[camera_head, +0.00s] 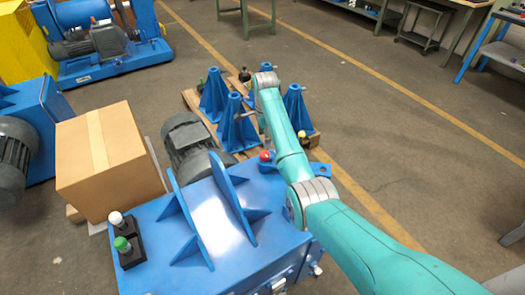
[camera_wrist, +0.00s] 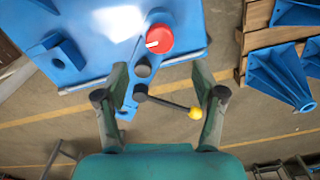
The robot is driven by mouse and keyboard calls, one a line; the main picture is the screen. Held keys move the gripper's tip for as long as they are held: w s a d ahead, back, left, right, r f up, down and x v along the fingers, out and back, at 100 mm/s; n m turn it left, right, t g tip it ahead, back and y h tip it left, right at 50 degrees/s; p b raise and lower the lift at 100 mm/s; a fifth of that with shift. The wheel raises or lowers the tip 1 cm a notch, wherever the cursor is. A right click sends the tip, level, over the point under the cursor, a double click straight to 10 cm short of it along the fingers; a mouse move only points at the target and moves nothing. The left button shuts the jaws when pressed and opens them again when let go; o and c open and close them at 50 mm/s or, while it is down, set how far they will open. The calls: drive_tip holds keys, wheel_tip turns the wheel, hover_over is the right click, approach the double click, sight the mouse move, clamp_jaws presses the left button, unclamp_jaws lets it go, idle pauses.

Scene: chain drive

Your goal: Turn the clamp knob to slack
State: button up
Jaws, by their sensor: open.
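A red round knob (camera_wrist: 160,37) with a white mark, seemingly the clamp knob, stands on the blue machine housing (camera_wrist: 88,62). In the wrist view the mark points left. In the head view the red knob (camera_head: 265,156) shows beside my arm. My gripper (camera_wrist: 161,75) is open and empty, its fingers spread wide. The red knob lies beyond the fingertips, between their lines and right of centre, apart from both. A lever with a yellow ball (camera_wrist: 194,113) and a dark round boss (camera_wrist: 143,70) lie between the fingers. My gripper is mostly hidden in the head view.
Blue fins (camera_head: 195,215) rise from the housing near the knob. A white button (camera_head: 116,218) and a green button (camera_head: 121,243) sit at its left. A motor (camera_head: 187,140), a cardboard box (camera_head: 110,160) and a pallet with blue stands (camera_head: 240,125) are close by.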

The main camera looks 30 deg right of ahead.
sight(264, 154)
wheel_tip(264, 154, down, 9)
idle(0.4)
drive_tip(key=c, duration=1.1)
drive_tip(key=shift+c, duration=0.2)
